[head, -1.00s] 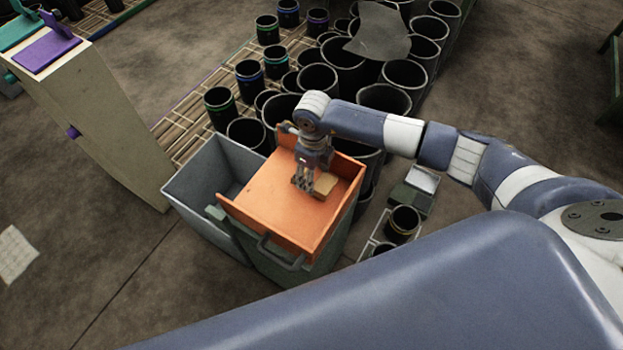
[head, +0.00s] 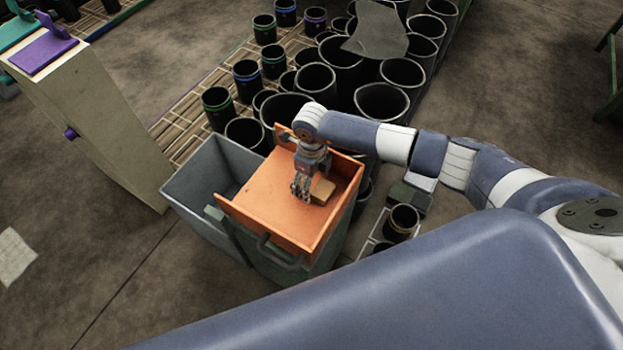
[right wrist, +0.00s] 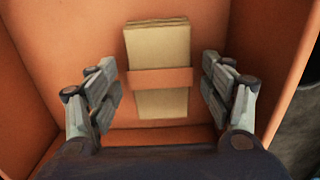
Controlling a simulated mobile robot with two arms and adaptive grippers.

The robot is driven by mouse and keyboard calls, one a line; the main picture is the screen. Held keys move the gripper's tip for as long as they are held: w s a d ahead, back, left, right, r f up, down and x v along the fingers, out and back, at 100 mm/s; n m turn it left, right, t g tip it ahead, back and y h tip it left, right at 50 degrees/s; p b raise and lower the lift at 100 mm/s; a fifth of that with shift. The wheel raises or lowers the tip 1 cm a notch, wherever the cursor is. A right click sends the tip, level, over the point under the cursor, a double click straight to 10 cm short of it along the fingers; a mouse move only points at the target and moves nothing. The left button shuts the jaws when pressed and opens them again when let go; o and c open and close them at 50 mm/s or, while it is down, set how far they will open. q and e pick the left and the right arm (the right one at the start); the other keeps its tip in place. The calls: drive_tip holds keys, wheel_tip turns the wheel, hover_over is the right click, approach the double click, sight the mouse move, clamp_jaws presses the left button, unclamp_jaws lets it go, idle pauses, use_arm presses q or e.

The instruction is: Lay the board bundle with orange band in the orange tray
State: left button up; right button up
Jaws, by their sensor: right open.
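The board bundle (right wrist: 158,100) is a small stack of tan boards with an orange band around its middle. It lies flat in the orange tray (head: 262,207); in the head view the bundle (head: 323,191) is near the tray's right side. My right gripper (head: 302,193) is over the tray, just left of the bundle. In the right wrist view its fingers (right wrist: 160,95) are spread on either side of the bundle, apart from it, and hold nothing. My left gripper is not in view.
A grey bin (head: 192,193) stands against the tray's left side. Many black sleeves (head: 381,103) crowd the floor behind the tray. A beige cabinet (head: 98,122) stands at the left. The floor at lower left is mostly clear.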

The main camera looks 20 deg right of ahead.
drive_tip(key=shift+r, duration=0.1)
wheel_tip(320, 180, up, 12)
drive_tip(key=b, duration=0.1)
idle(0.4)
